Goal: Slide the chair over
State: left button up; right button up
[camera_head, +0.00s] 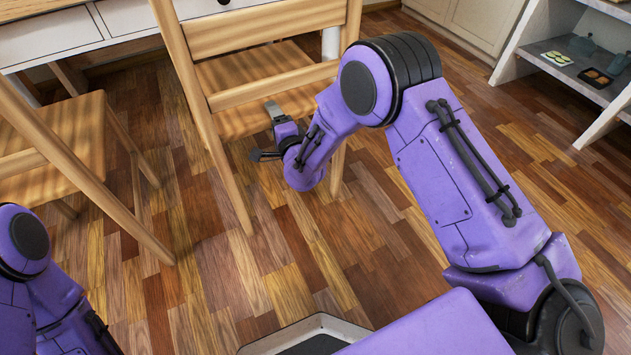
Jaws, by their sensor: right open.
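A light wooden chair (268,92) with a slatted back stands at the upper middle, its back toward me and its seat toward the white table. My right gripper (262,132) is open at the chair's back, just below the lower slat. One finger shows in front of the seat's edge and the other is lower left; I cannot tell whether either touches the wood. My right arm hides the chair's right rear post in part. My left arm shows at the lower left, but its gripper is out of view.
A second wooden chair (72,145) stands close by on the left. The white table (55,38) with drawers is behind both chairs. An open shelf (560,70) with dishes stands at the upper right. The wooden floor (390,240) is clear between the chair and the shelf.

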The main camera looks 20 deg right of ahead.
jog(key=shift+s+r, duration=0.1)
jog(key=shift+s, duration=0.2)
jog(key=s+p, duration=0.3)
jog(key=s, duration=0.8)
jog(key=shift+s+d, duration=0.2)
